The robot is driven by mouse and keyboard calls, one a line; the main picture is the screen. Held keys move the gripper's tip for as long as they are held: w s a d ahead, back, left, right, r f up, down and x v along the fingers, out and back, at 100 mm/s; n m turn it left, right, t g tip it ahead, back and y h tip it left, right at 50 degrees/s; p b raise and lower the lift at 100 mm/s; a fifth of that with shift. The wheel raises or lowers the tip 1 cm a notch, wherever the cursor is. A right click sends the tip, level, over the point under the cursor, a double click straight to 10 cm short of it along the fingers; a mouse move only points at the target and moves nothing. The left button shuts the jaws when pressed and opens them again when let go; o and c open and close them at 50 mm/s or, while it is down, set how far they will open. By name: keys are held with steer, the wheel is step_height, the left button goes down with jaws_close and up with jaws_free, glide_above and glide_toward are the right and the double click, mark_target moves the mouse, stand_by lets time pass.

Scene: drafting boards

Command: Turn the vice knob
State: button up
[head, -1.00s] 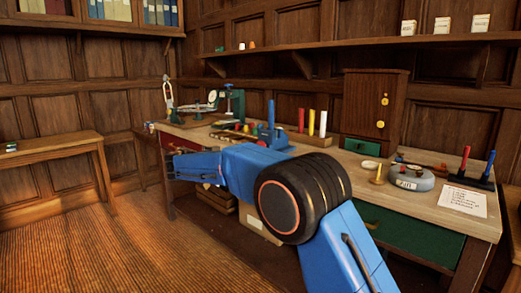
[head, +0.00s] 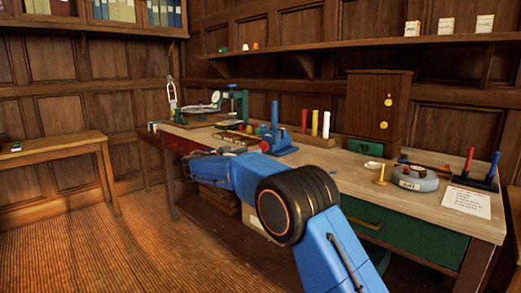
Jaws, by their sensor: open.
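A blue fixture (head: 280,147) with an upright blue post stands on the workbench near its middle; it looks like the vice, though I cannot be sure. A small red round part (head: 264,146) shows at its left side, and I cannot tell whether it is the knob. My gripper (head: 188,164) is in front of the bench's left part, pointing left and away from the fixture. It is open, and nothing shows between its fingers. My arm hides part of the bench front.
The workbench (head: 345,170) holds a green stand (head: 236,103) at the back left, red, yellow and white cylinders (head: 315,123), a wooden cabinet (head: 375,110), a grey round object (head: 415,178) and a paper sheet (head: 465,201). A side table (head: 50,152) stands left. Floor (head: 120,240) between them is clear.

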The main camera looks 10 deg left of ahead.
mark_target(262, 148)
steer(key=x, duration=0.7)
steer(key=shift+w+d, duration=0.15)
steer(key=c, duration=1)
